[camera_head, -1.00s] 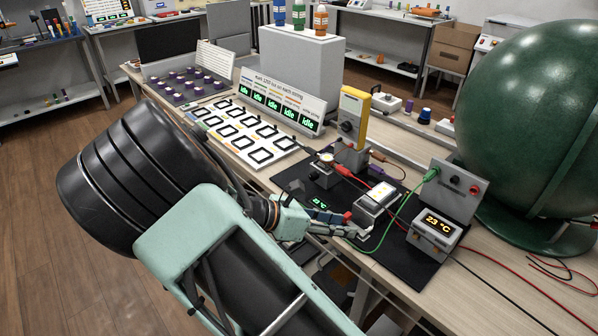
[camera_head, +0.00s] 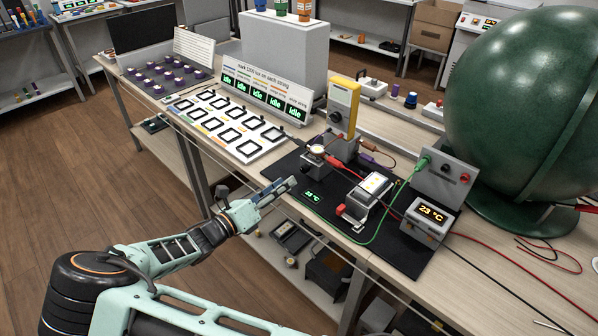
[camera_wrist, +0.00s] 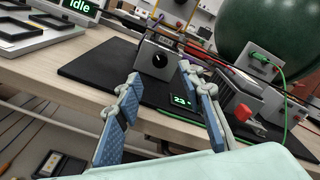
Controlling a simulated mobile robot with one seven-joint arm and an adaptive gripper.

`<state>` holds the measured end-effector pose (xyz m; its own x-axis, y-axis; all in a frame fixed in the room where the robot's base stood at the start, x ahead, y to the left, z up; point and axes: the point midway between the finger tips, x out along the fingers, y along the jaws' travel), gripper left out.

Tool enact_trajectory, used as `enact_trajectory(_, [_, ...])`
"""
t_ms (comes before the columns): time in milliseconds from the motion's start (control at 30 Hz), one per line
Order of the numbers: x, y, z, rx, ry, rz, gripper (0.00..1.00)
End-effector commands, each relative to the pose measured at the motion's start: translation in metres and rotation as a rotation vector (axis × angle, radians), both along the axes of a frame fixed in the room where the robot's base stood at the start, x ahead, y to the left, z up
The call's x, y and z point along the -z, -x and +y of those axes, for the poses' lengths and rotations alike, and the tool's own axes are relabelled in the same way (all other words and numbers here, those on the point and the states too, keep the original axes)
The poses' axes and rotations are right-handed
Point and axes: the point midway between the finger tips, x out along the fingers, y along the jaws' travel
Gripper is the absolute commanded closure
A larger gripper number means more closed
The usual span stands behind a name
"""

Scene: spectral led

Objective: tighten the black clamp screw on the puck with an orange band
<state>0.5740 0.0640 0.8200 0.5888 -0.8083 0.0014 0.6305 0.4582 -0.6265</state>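A small grey fixture (camera_head: 319,160) stands on the black mat, with a pale, lit puck (camera_head: 317,149) on top. I cannot make out an orange band on it. In the wrist view the fixture (camera_wrist: 158,58) shows a black round knob (camera_wrist: 160,60) on its front face, likely the clamp screw. My gripper (camera_head: 290,184) is at the table's front edge, left of and nearer than the fixture, apart from it. In the wrist view my gripper (camera_wrist: 165,90) has its two blue-padded fingers spread wide with nothing between them; the knob shows beyond the gap.
The black mat (camera_head: 405,262) also bears a grey block with a red lever (camera_head: 352,213) and a temperature box (camera_head: 430,222). A yellow meter (camera_head: 343,106) stands behind. Red and green cables cross the mat. A large green sphere (camera_head: 525,110) is at right; a white slotted board (camera_head: 215,129) at left.

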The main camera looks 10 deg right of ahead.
Motion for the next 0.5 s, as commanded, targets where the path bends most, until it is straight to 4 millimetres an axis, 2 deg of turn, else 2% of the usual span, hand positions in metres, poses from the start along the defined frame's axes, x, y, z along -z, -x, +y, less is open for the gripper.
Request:
enact_trajectory(200, [0.0, -0.025, -0.036, 0.002, 0.002, -0.001, 0.64])
enact_trajectory(500, [0.001, -0.043, -0.06, 0.001, -0.002, 0.0, 0.64])
